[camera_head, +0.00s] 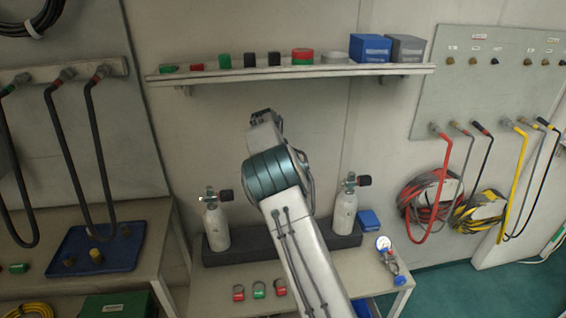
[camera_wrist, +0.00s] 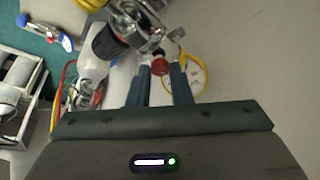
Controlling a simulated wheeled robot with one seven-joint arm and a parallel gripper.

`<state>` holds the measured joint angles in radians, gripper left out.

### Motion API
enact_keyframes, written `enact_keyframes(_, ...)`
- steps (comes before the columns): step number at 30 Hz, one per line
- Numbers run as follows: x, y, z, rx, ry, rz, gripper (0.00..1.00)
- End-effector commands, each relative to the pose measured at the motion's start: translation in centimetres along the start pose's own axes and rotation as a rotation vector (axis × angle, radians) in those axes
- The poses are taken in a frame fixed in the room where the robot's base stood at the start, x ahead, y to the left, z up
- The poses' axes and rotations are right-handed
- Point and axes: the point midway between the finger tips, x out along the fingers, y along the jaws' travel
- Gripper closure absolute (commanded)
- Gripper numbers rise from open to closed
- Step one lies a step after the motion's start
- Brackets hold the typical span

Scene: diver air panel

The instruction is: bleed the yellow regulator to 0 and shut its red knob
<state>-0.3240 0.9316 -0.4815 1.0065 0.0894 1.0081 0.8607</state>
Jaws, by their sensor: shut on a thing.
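In the wrist view my gripper (camera_wrist: 160,78) has its two blue-grey fingers closed on a small red knob (camera_wrist: 160,66). The knob sits below shiny metal fittings (camera_wrist: 138,18), partly cut off by the top edge. A round yellow-rimmed thing (camera_wrist: 201,75) with a pale inside lies just right of and behind the fingers; it may be the yellow regulator's gauge, but I cannot read a needle or be sure. In the head view my arm hides the fingers and the knob.
White cylinders stand left (camera_head: 215,228) and right (camera_head: 344,212) of my arm in a dark rack (camera_head: 262,250). A blue regulator with a gauge (camera_head: 384,244) lies at the bench's right end. A shelf (camera_head: 290,73) runs above; hoses (camera_head: 432,200) hang at the right.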

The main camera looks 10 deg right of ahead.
Motion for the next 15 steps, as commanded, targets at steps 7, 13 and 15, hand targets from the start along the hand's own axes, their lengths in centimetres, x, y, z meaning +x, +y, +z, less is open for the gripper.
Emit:
enact_keyframes(7, -0.17, -0.20, -0.09, 0.118, 0.001, 0.048, 1.00)
enact_keyframes(13, -0.10, -0.22, -0.07, 0.166, 0.000, 0.067, 1.00)
enact_keyframes(15, -0.08, -0.24, -0.07, 0.173, 0.000, 0.070, 1.00)
